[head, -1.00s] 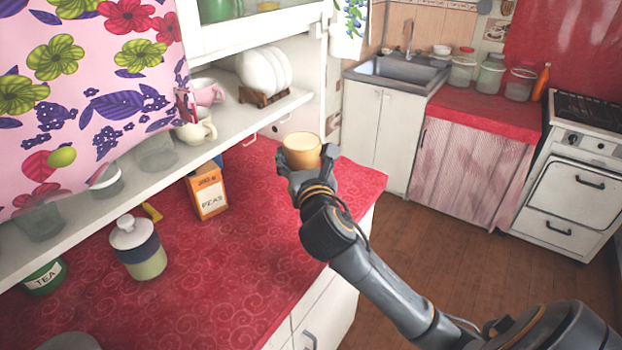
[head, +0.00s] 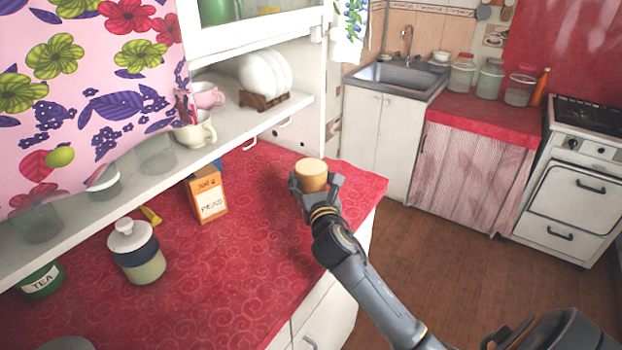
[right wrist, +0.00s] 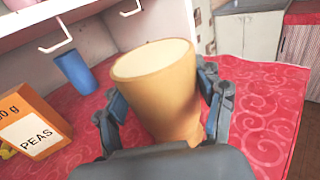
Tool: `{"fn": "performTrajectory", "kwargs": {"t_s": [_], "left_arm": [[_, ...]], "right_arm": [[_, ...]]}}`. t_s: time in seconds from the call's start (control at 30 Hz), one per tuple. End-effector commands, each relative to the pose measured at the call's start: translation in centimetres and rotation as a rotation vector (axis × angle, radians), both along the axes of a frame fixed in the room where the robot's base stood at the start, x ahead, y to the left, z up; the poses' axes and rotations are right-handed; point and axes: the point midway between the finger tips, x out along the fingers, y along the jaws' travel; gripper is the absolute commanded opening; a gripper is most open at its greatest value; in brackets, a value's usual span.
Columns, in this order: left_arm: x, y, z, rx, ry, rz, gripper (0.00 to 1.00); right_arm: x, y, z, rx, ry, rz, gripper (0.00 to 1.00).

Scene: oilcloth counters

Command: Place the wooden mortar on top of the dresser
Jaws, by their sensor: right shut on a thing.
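The wooden mortar (head: 312,172) is a light tan cup with a pale top. My right gripper (head: 316,190) is shut on it at the right end of the red-topped dresser (head: 230,270). In the right wrist view the mortar (right wrist: 160,85) stands upright between the two fingers (right wrist: 163,110), with the red cloth around and below it. I cannot tell whether its base touches the cloth. My left gripper is not in view.
An orange peas box (head: 208,195) stands left of the mortar, with a blue cup (right wrist: 75,72) behind it. A lidded jar (head: 137,252) stands nearer. A shelf (head: 235,125) with cups and a plate rack overhangs the back. The cloth between box and mortar is clear.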

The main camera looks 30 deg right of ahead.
Motion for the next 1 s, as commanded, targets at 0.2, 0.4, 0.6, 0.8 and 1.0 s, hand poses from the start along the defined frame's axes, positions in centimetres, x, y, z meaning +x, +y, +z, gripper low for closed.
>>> {"fn": "performTrajectory", "kwargs": {"t_s": [0.2,0.4,0.6,0.8,1.0], "left_arm": [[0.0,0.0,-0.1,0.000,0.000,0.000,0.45],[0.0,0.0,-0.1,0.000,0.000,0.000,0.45],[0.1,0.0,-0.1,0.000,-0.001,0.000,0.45],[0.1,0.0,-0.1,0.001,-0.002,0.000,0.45],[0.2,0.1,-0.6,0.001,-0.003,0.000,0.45]], "right_arm": [[0.0,0.0,-0.3,0.001,0.000,0.000,0.72],[0.0,0.0,-0.2,0.001,0.000,0.000,0.91],[0.0,0.0,-0.2,0.000,0.000,0.000,0.91],[-1.1,0.5,-0.1,-0.001,0.002,0.002,0.91],[-5.0,2.1,-0.2,0.000,0.002,0.003,0.91]]}}
